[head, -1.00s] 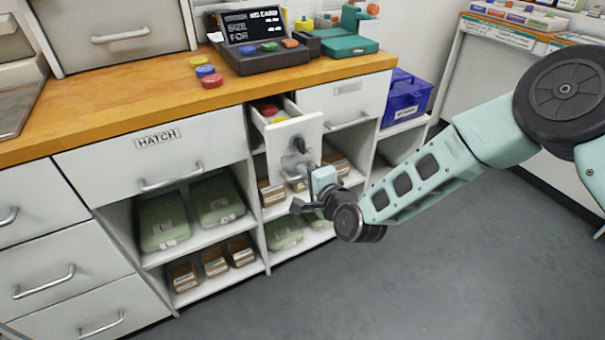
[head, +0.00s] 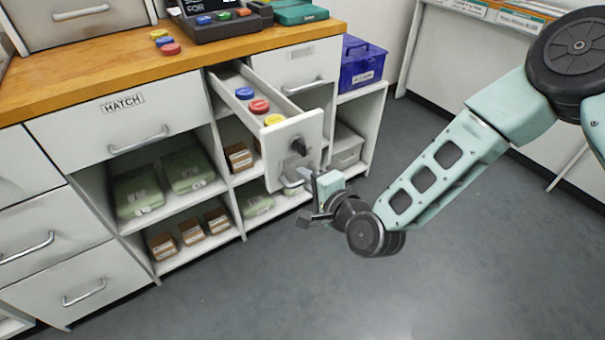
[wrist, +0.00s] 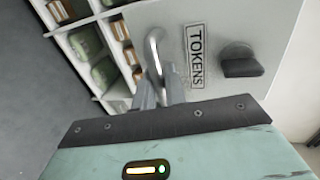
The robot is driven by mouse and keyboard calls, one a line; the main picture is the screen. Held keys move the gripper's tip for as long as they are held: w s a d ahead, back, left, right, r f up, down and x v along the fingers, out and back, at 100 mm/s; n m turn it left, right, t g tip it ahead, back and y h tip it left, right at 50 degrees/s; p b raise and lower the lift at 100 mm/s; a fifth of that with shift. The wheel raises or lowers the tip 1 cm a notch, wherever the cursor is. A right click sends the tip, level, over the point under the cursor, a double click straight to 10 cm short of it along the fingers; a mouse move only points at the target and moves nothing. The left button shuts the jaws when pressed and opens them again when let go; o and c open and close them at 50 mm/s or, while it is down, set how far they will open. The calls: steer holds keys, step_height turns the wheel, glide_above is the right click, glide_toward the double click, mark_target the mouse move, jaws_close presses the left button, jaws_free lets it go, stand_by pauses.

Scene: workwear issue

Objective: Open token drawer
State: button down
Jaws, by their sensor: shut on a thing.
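The token drawer (head: 305,133) stands pulled well out of the counter. Blue, red and yellow tokens (head: 259,106) lie inside it. Its white front bears a TOKENS label (wrist: 196,56), a black knob (wrist: 240,62) and a metal bar handle (wrist: 153,52). My gripper (head: 304,178) is at the drawer front, below the knob. In the wrist view my gripper's fingers (wrist: 160,90) are shut on the bar handle. The fingers partly hide the handle.
The HATCH drawer (head: 160,122) is shut, left of the token drawer. Open shelves below hold green cases (head: 138,190) and small brown boxes (head: 190,231). A blue box (head: 361,63) stands to the right. Loose tokens (head: 163,42) lie on the wooden counter (head: 60,77). The grey floor in front is clear.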

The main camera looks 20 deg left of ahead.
steer(key=shift+s+d, duration=0.1)
steer(key=shift+d, duration=0.1)
steer(key=c, duration=1.8)
jaws_free()
steer(key=shift+p+v, duration=2.1)
steer(key=shift+v, duration=6.6)
steer(key=shift+s+a, duration=0.1)
